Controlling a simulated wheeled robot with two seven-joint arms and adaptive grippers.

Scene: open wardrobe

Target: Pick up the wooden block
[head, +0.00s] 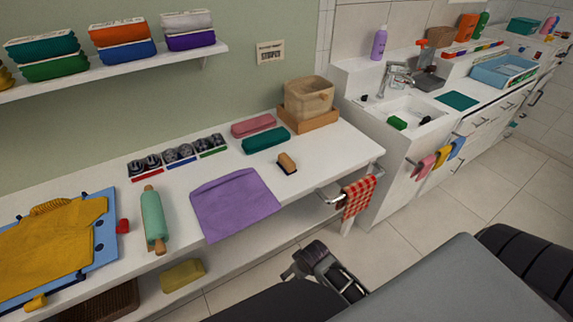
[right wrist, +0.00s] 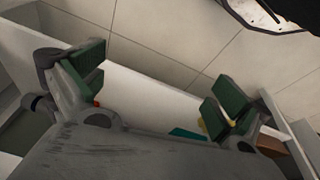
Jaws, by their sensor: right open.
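A small tan wooden block (head: 287,161) with a dark lower part stands on the white counter, to the right of a purple cloth and in front of a dark green folded bundle. A gripper (head: 312,262), apparently my right one, is low in front of the counter, well short of the block. In the right wrist view my right gripper (right wrist: 155,90) has its two green-padded fingers wide apart with nothing between them. I cannot identify the block in that view. I do not see my left gripper.
The purple cloth (head: 236,203), green rolling pin (head: 153,217), pink bundle (head: 254,125) and dark green bundle (head: 266,140) lie on the counter. A woven basket (head: 308,98) stands behind. A rail with a checked red cloth (head: 358,196) projects at the front right. Counter right of the block is clear.

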